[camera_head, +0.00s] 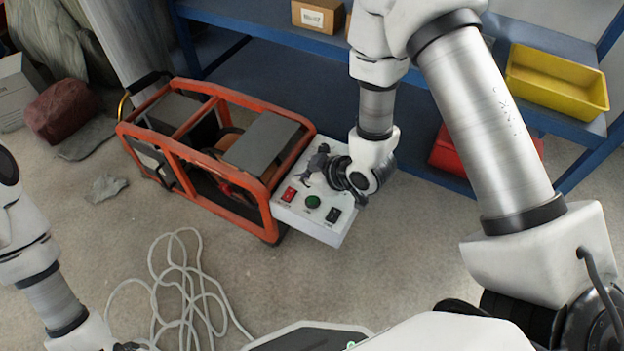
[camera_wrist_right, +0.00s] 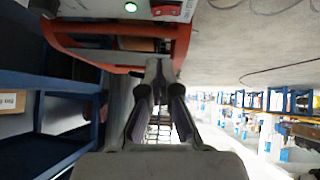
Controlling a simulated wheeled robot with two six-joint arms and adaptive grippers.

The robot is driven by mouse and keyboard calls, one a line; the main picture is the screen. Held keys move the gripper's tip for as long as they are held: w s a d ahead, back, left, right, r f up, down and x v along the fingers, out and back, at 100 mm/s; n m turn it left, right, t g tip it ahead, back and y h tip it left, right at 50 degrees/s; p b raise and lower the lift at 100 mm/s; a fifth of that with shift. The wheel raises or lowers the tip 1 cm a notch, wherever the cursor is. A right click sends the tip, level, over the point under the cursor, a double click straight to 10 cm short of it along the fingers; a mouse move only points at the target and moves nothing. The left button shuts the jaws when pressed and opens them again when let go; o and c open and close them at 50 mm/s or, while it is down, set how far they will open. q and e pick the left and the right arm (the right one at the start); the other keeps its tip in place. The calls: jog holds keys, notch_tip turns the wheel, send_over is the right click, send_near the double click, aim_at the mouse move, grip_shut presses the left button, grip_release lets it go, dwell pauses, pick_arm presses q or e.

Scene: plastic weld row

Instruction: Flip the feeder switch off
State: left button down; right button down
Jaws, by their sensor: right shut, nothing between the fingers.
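A white control panel (camera_head: 325,232) is fixed to the end of an orange-framed machine (camera_head: 185,150). It carries a red switch (camera_head: 289,194), a round green button (camera_head: 312,201) and a black switch (camera_head: 333,214) with labels too small to read, so I cannot tell which is the feeder switch. My right gripper (camera_head: 316,162) is shut and empty over the panel's far part, behind the switches. Only a dark sliver of my left gripper shows at the bottom edge.
A pale cable (camera_head: 180,285) lies coiled on the floor. A blue shelf (camera_head: 270,75) behind holds a cardboard box (camera_head: 318,14) and a yellow bin (camera_head: 557,78). A red bin (camera_head: 446,152) is lower down. A dark red bag (camera_head: 60,108) lies at the left.

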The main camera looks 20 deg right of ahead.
aim_at(287, 189)
jog(key=b+x, duration=0.1)
jog(key=x, duration=0.3)
jog(key=shift+f, duration=0.25)
notch_tip(287, 189, down, 3)
jog(key=shift+w+d+r+b, duration=0.1)
jog(key=shift+w+b, duration=0.05)
jog(key=shift+b, duration=0.65)
jog(key=shift+d+f, duration=0.1)
jog(key=shift+f, duration=0.35)
jog(key=shift+f, duration=0.1)
jog(key=shift+s+a+p, duration=0.3)
jog(key=shift+s+a, duration=0.1)
jog(key=shift+a, duration=0.2)
